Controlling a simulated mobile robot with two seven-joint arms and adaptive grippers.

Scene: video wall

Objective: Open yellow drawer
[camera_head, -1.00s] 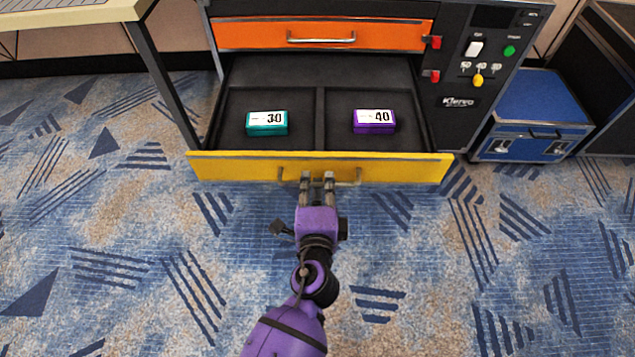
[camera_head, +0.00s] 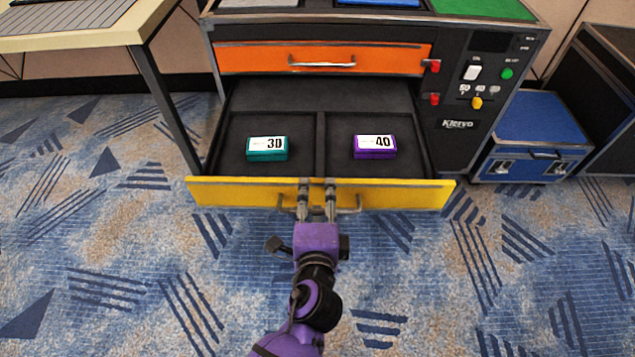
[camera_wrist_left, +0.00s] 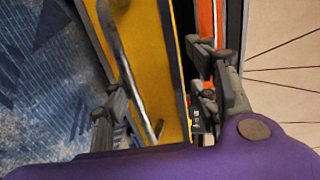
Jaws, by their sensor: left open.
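The yellow drawer (camera_head: 230,192) is pulled well out of the cabinet. It shows two dark compartments with a teal box marked 30 (camera_head: 267,148) in the left one and a purple box marked 40 (camera_head: 375,147) in the right one. My purple left gripper (camera_head: 317,186) is at the middle of the drawer front, by its handle (camera_head: 352,210). It is open. In the left wrist view the drawer's yellow front (camera_wrist_left: 160,60) and its metal handle (camera_wrist_left: 122,55) lie between the spread fingers (camera_wrist_left: 160,100). My right gripper is not in view.
An orange drawer (camera_head: 390,56) above is shut. Red and yellow controls and a green button (camera_head: 507,74) sit on the cabinet's right side. A blue case (camera_head: 535,125) stands at right, and a table (camera_head: 85,30) at left. The carpet in front is clear.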

